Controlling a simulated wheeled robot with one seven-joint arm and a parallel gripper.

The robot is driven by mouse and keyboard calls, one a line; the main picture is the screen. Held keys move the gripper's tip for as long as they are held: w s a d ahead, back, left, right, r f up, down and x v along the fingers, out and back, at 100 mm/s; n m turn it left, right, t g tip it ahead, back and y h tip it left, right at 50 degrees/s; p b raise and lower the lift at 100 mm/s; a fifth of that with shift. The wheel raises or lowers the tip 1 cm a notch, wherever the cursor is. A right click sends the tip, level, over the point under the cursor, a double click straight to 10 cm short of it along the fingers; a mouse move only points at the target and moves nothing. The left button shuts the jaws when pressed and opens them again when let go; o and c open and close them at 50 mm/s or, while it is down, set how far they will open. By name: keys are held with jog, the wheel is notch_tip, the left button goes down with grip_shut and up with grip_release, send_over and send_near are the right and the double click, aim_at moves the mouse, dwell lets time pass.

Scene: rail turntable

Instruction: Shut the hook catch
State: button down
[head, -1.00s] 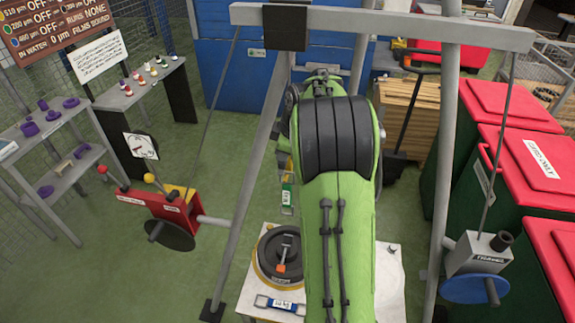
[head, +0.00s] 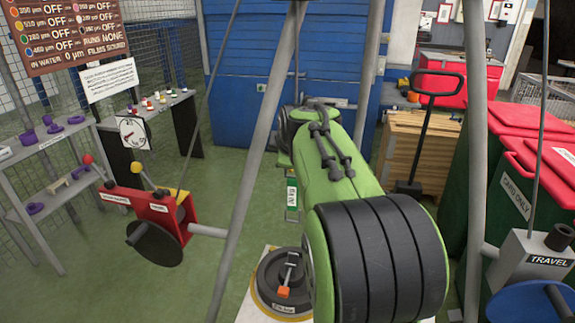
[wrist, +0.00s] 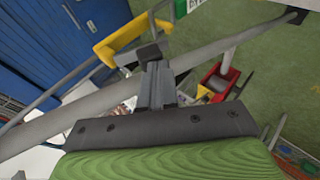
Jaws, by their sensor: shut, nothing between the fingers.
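I cannot identify the hook catch for certain. A grey lever with an orange end (head: 284,291) lies on a round black weight-like disc (head: 268,284) on a white table, partly behind my green arm in the head view. My gripper (wrist: 154,70) shows in the wrist view with its dark fingers together and nothing between them. A grey pole (wrist: 75,118) crosses the view close to the fingers, and a yellow bracket (wrist: 128,40) shows beyond them. Whether the fingers touch either is unclear. In the head view my arm hides the gripper.
Grey frame legs (head: 250,165) stand close around my arm. A red winch-like box (head: 160,205) with a black wheel is at left, and a grey TRAVEL box (head: 530,262) with a blue wheel at right. Red-lidded bins (head: 525,120) stand beyond it.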

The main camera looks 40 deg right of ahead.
jog(key=shift+r+p, duration=0.95)
jog(key=shift+a, duration=0.1)
